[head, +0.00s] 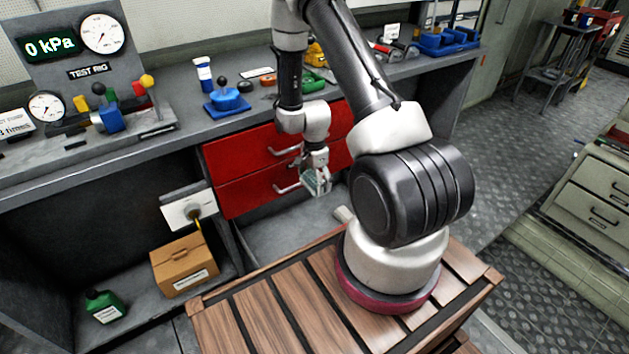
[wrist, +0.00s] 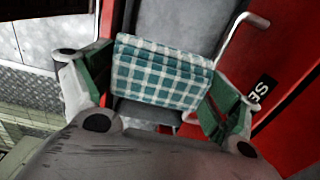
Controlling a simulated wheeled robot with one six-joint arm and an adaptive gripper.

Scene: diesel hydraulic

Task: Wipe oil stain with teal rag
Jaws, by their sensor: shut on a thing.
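The teal rag (wrist: 162,72) is a teal and white checked cloth, folded, between the two fingers of my gripper (wrist: 158,92) in the wrist view. My gripper is shut on it. In the head view the rag (head: 318,184) hangs at the end of my gripper (head: 316,172), in front of the red drawers and below the bench top. I cannot make out an oil stain in either view.
The grey bench (head: 170,146) carries a test rig (head: 88,50), a blue item (head: 227,99) and several tools. Red drawers (head: 262,171) with handles are close behind my gripper. A cardboard box (head: 184,265) and a green jug (head: 105,306) sit low at left.

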